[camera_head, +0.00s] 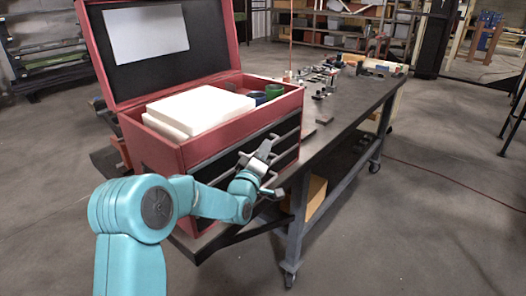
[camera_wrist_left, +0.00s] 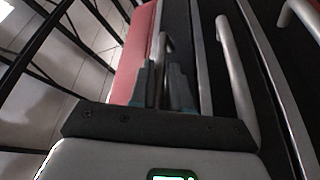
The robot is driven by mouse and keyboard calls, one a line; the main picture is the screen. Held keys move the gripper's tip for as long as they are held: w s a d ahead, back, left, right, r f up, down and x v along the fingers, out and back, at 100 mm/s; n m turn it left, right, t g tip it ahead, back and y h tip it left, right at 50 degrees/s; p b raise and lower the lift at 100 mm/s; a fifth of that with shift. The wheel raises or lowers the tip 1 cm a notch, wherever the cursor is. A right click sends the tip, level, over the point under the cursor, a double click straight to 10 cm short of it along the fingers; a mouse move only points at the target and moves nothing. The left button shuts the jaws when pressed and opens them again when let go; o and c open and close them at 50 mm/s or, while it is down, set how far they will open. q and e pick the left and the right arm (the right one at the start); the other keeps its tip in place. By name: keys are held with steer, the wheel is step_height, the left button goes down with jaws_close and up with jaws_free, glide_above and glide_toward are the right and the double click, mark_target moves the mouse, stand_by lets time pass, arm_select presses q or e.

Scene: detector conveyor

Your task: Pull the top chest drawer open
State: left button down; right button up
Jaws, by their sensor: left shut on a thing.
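A red tool chest (camera_head: 285,105) with black drawer fronts stands on the table's near end, its lid raised. The top drawer (camera_head: 215,169) is the uppermost dark front below the red rim; I see no clear gap showing it open. My left gripper (camera_head: 267,145) is at the front of the chest. In the left wrist view, the fingers of my left gripper (camera_wrist_left: 164,75) are closed around the top drawer's metal handle (camera_wrist_left: 164,44), which they partly hide. A lower drawer's handle (camera_wrist_left: 232,75) runs beside them, apart from the fingers. My right gripper is not in view.
White blocks (camera_head: 200,108) and a green roll (camera_head: 273,91) lie in the chest's open top. The dark table (camera_head: 345,108) carries several small parts further back. A cardboard box (camera_head: 312,193) sits beneath it.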

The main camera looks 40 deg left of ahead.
arm_select(q)
steer(key=s+d+b, duration=0.1)
steer(key=d+b, duration=1)
steer(key=d, duration=0.9)
steer(key=shift+s+d, duration=0.15)
steer(key=shift+s, duration=0.2)
steer(key=c, duration=1.2)
jaws_free()
steer(key=shift+o, duration=0.2)
steer(key=b+v, duration=0.3)
steer(key=v, duration=1.3)
